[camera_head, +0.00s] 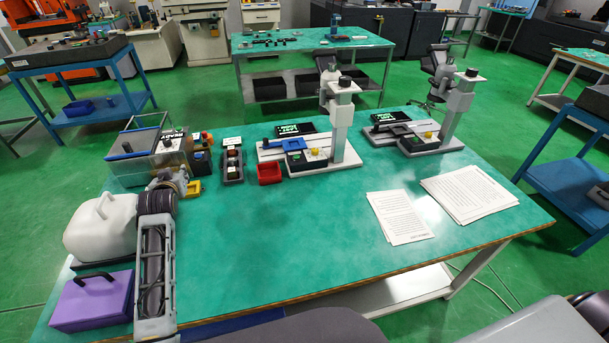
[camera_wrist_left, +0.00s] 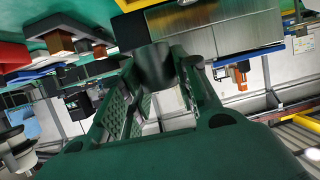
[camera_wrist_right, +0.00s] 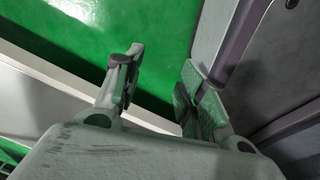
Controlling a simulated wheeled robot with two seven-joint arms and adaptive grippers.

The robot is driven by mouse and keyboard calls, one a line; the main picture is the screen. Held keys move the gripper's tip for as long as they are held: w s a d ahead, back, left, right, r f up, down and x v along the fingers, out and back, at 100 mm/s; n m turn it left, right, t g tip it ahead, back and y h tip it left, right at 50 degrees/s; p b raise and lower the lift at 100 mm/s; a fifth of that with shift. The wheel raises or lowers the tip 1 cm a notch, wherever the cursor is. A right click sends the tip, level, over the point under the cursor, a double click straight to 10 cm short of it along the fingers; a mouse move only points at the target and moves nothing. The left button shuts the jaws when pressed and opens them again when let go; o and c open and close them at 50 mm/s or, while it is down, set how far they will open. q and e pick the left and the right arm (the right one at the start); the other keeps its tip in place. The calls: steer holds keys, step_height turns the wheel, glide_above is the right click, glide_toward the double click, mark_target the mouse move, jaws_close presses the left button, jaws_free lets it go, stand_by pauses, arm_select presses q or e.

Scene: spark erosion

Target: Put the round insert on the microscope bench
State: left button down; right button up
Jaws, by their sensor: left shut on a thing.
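My left gripper (camera_head: 178,180) is low over the left part of the green table, beside a small yellow tray (camera_head: 192,188). In the left wrist view it is shut on a dark grey cylinder (camera_wrist_left: 153,66), which looks like the round insert. In the head view I cannot make out the insert. Two grey column stands, one at the middle (camera_head: 341,120) and one at the right (camera_head: 459,108), look like microscopes and stand on the green table (camera_head: 300,230). My right gripper (camera_wrist_right: 160,68) is open and empty, above the green floor by a pale edge.
A red tray (camera_head: 269,173), a white canister (camera_head: 100,228), a purple case (camera_head: 94,300) and paper sheets (camera_head: 400,217) are on the table. The table's middle front is clear. Another green table (camera_head: 300,40) stands behind.

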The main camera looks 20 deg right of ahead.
arm_select(q)
steer(key=shift+f, duration=0.1)
glide_above(190, 204)
step_height(190, 204, down, 5)
steer(key=shift+s+r+b, duration=0.1)
steer(key=shift+b, duration=0.2)
steer(key=shift+f, duration=0.65)
arm_select(e)
steer(key=shift+w+a, duration=0.45)
steer(key=shift+w, duration=0.4)
steer(key=shift+s, duration=0.15)
arm_select(q)
steer(key=shift+f, duration=1.85)
arm_select(e)
steer(key=shift+w+a, duration=0.15)
steer(key=shift+w, duration=0.25)
